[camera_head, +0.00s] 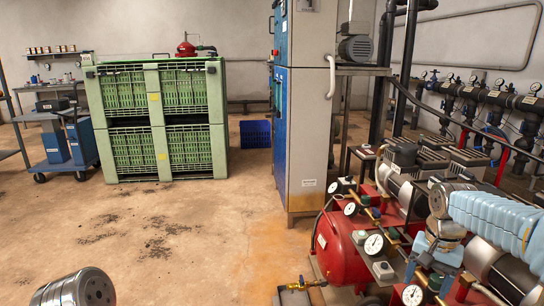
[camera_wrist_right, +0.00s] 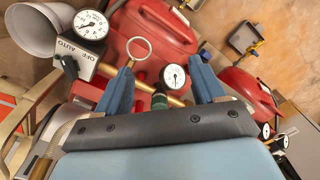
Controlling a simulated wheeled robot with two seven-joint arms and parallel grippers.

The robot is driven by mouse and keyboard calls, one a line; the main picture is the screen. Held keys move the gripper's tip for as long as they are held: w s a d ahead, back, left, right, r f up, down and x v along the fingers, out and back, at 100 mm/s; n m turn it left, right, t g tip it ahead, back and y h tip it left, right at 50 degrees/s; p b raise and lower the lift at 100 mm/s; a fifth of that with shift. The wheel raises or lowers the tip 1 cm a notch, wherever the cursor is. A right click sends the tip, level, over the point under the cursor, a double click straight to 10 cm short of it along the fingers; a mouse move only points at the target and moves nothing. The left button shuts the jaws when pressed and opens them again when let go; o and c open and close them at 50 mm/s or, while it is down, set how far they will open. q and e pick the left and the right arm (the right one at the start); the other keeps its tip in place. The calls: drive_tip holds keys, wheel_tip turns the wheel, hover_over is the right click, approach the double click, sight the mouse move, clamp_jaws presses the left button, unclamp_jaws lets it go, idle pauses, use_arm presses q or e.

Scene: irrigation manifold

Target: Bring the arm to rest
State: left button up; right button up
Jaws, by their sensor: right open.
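My right arm, in a pale blue sleeve, comes in from the right in the head view. Its gripper (camera_head: 424,278) points down over the red compressor equipment. In the right wrist view the gripper (camera_wrist_right: 160,66) has its two blue fingers wide apart with nothing held between them. Behind the gap show a metal ring (camera_wrist_right: 138,48), a white-faced gauge (camera_wrist_right: 173,77) and a green knob (camera_wrist_right: 158,101). I cannot tell whether the fingers touch any of these. My left gripper is not in view; a metal arm joint of mine shows at the lower left of the head view.
A red tank (camera_head: 342,250) with several gauges and brass fittings crowds the space below the right arm. An OFF/AUTO switch box (camera_wrist_right: 85,62) sits left of the fingers. A tall cabinet (camera_head: 303,130) and green crates (camera_head: 157,120) stand behind. The floor (camera_head: 170,225) is clear at centre left.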

drive_tip(key=a+f+n+y, duration=0.1)
drive_tip(key=a+f, duration=0.4)
drive_tip(key=f, duration=0.3)
drive_tip(key=a+f+n, duration=0.2)
drive_tip(key=a+f, duration=0.2)
drive_tip(key=f, duration=0.4)
drive_tip(key=a+f+n+y, duration=0.1)
drive_tip(key=a+f, duration=0.4)
drive_tip(key=f, duration=0.3)
drive_tip(key=s+a+f+n+y, duration=0.1)
drive_tip(key=s+a+f, duration=0.5)
drive_tip(key=s+f, duration=0.1)
drive_tip(key=s+a+f+n+y, duration=0.1)
drive_tip(key=s+a+f, duration=0.5)
drive_tip(key=s, duration=0.4)
drive_tip(key=shift+f+t, duration=0.3)
drive_tip(key=shift+f, duration=0.3)
drive_tip(key=shift+d, duration=0.1)
